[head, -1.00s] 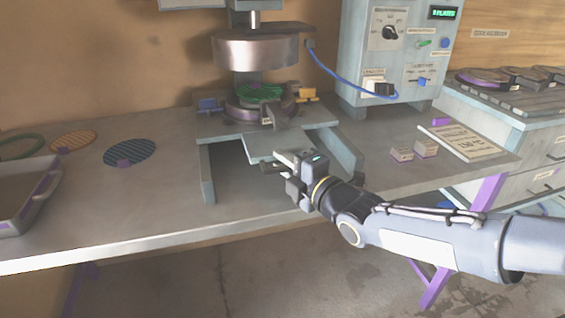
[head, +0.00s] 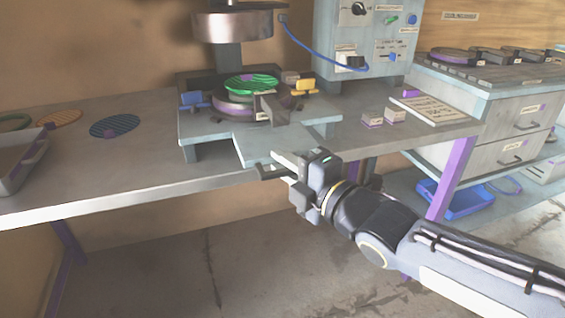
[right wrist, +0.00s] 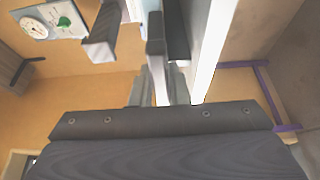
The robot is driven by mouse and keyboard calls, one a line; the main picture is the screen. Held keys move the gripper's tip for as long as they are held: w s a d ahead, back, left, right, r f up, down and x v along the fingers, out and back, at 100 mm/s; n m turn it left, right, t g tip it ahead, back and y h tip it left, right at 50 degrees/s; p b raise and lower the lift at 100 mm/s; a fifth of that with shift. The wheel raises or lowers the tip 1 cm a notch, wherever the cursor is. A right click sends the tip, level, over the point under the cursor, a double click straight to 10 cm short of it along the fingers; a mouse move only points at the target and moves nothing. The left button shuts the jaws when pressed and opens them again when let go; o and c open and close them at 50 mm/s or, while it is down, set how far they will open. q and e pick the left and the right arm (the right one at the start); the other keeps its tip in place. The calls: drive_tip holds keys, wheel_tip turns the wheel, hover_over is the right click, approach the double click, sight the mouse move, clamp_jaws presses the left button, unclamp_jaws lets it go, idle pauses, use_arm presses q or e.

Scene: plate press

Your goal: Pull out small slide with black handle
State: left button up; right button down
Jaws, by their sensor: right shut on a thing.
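The slide (head: 268,147) is a flat pale blue-grey plate at the front of the press, reaching out to the table's front edge. My right gripper (head: 279,166) is shut at its front edge, where a dark handle is mostly hidden by the fingers. In the right wrist view, the fingers are close together beside a pale plate edge (right wrist: 211,48). Behind the plate, the press carriage (head: 200,124) carries a round purple-grey die (head: 232,103) with a green mesh disc (head: 252,84) on it. My left gripper is out of view.
The press head (head: 232,25) hangs above and behind the die. A grey bar (head: 276,108) stands up at the carriage's front. The control box (head: 370,40) is behind right. Small blocks (head: 372,118) lie right, and a blue mesh disc (head: 115,126) and tray (head: 20,165) lie left.

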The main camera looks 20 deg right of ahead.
drive_tip(key=shift+f, duration=0.35)
drive_tip(key=c, duration=1.5)
unclamp_jaws()
drive_tip(key=shift+r, duration=0.1)
drive_tip(key=p+v, duration=0.3)
drive_tip(key=v, duration=0.5)
drive_tip(key=shift+w+d, duration=0.1)
